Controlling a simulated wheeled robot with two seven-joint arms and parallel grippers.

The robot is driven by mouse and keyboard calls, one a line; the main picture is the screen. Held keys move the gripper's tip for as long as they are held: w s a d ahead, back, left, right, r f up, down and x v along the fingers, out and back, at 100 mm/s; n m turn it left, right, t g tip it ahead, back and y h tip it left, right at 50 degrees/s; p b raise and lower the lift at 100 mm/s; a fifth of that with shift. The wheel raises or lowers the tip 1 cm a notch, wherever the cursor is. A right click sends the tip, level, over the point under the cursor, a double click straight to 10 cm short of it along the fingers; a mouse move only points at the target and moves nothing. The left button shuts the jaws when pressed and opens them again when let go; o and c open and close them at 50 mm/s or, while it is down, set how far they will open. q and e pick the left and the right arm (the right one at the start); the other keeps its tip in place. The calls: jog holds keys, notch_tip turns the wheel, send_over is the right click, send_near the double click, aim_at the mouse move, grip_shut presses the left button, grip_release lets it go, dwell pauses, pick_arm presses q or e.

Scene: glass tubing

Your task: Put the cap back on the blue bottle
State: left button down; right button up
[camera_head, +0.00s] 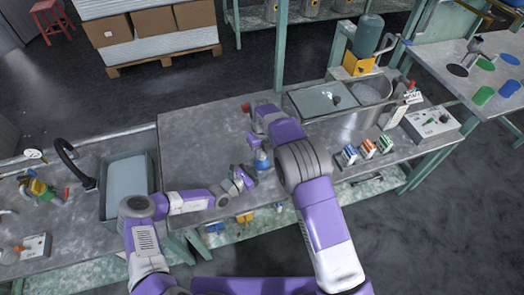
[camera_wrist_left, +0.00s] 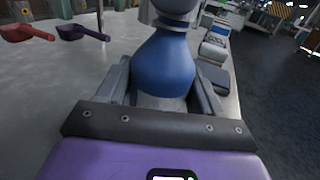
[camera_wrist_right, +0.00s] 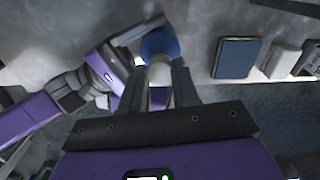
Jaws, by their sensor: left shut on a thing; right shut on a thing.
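The blue bottle (camera_head: 261,160) stands upright near the front edge of the middle table. My left gripper (camera_head: 246,180) is shut on it from the left; in the left wrist view the bottle's blue body (camera_wrist_left: 165,65) sits between the two fingers. My right gripper (camera_wrist_right: 163,90) comes from above and is shut on a small whitish piece, apparently the cap (camera_wrist_right: 158,98), lined up over the bottle (camera_wrist_right: 160,44). The right arm hides the bottle's top in the head view. I cannot tell whether cap and neck touch.
Several small boxes (camera_head: 367,149) stand to the right along the table's front edge. A red scoop (camera_wrist_left: 28,33) and a dark purple scoop (camera_wrist_left: 82,33) lie on the table. A grey sink (camera_head: 126,180) is at left. The table's left part (camera_head: 185,140) is clear.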

jog(key=o, duration=1)
jog(key=shift+r, duration=2.3)
jog(key=shift+f, duration=0.1)
jog(key=shift+c, duration=0.2)
